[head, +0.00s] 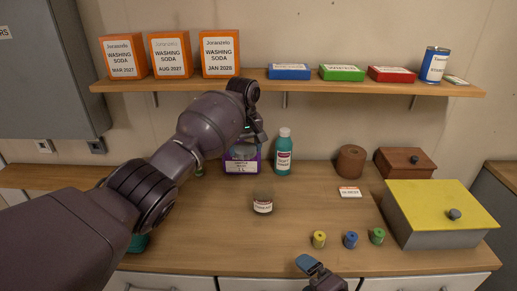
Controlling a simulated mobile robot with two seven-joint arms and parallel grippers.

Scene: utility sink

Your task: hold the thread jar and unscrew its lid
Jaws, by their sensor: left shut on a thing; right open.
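A small jar with a grey-brown upper part and a white label (263,206) stands upright near the middle of the counter; its label is too small to read, so I cannot tell for sure that it is the thread jar. My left gripper (254,134) is behind and above it, shut at the top of a purple-edged container (242,165). What lies between its fingers is largely hidden. My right gripper (310,268) is open at the front edge of the counter, apart from the jar, with only its tip in view.
A teal bottle (284,155) stands right of the purple-edged container. Yellow (319,239), blue (350,240) and green (377,236) spool-like pieces lie at the front right. A yellow-lidded box (440,215) fills the right end. A shelf (340,87) holds boxes above.

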